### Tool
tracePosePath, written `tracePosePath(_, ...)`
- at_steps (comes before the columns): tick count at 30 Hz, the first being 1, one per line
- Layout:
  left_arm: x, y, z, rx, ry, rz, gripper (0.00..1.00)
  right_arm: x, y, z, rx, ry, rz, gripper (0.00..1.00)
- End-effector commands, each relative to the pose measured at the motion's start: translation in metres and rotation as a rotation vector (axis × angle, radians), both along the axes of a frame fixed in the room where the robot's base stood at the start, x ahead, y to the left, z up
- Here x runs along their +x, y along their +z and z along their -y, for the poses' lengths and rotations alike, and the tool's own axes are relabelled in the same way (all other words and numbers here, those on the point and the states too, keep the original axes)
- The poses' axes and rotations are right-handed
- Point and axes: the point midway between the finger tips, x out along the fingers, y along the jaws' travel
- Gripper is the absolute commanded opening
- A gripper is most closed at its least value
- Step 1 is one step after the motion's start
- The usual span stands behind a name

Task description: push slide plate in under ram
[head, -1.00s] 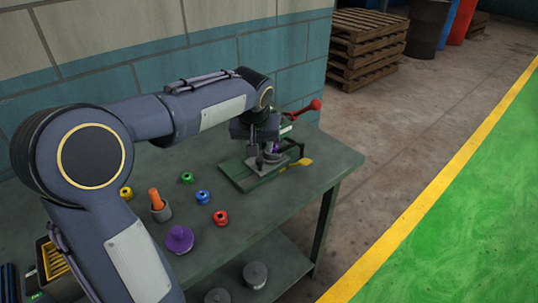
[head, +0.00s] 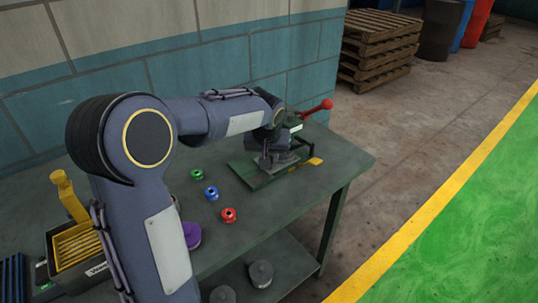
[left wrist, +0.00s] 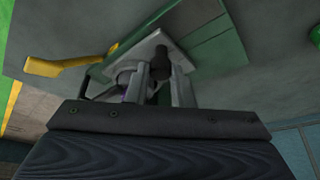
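The press (head: 297,124) stands at the back right of the bench, with a green base and a red-knobbed lever (head: 318,108). The light grey slide plate (left wrist: 150,48) lies on its green base (left wrist: 210,22) in the left wrist view and also shows in the head view (head: 286,159). My left gripper (left wrist: 160,82) is down at the plate, its two grey fingers apart near the plate's edge. A dark rounded part sits by the right fingertip. Whether the fingers touch the plate is unclear. The ram is hidden by my arm in the head view (head: 268,150). My right gripper is out of view.
A yellow tab (head: 315,161) sticks out beside the press base. Green (head: 197,174), blue (head: 211,193) and red (head: 228,215) pieces stand in front of it. A purple knob (head: 192,236) is partly behind my arm. A bin (head: 75,250) stands at left; the bench's right edge is close.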

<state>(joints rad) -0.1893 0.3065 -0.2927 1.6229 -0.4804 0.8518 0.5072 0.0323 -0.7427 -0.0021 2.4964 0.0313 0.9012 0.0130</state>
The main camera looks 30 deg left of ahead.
Motion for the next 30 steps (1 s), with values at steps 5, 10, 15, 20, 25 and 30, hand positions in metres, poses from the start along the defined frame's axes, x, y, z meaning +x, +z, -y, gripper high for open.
tracePosePath(5, 0.0, 0.0, 0.0, 0.0, 0.0, 0.0, 0.0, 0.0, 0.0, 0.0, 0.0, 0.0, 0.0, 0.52)
tracePosePath(10, 0.001, 0.001, 0.001, 0.0, 0.0, 0.0, 0.0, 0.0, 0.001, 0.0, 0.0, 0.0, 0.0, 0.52)
tracePosePath(15, 0.02, 0.002, 0.008, 0.002, -0.001, -0.001, 0.0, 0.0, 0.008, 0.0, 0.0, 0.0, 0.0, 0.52)
tracePosePath(20, 0.03, 0.001, 0.013, 0.0, -0.001, 0.002, 0.0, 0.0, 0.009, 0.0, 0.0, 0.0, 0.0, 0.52)
tracePosePath(25, 0.031, 0.002, 0.013, -0.001, -0.002, 0.007, 0.0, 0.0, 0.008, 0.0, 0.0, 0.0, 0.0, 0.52)
tracePosePath(30, 0.03, 0.001, 0.013, -0.001, -0.002, 0.006, 0.42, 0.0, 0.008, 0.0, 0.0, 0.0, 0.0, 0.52)
